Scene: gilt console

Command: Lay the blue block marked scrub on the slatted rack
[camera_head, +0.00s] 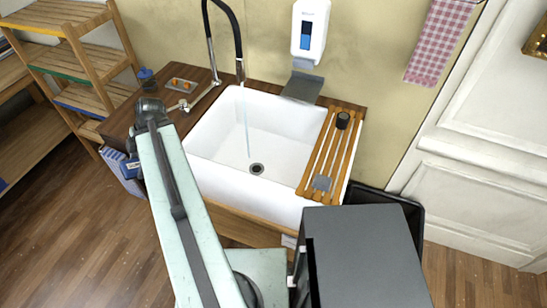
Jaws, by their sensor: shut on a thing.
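The slatted wooden rack (314,155) lies across the right side of the white sink. A grey block (322,183) is on its near end and a dark round pot (343,120) on its far end. My arm reaches up the left of the picture and bends down at its far end. My gripper (132,152) is small and partly hidden there, left of the sink, well away from the rack. It is shut on a small blue thing (131,164), which looks like the blue block. Its marking cannot be read.
The white sink (215,140) has a tall black tap (238,45) with water running. A wooden shelf (75,45) stands left. A dark bin (415,205) is right of the sink.

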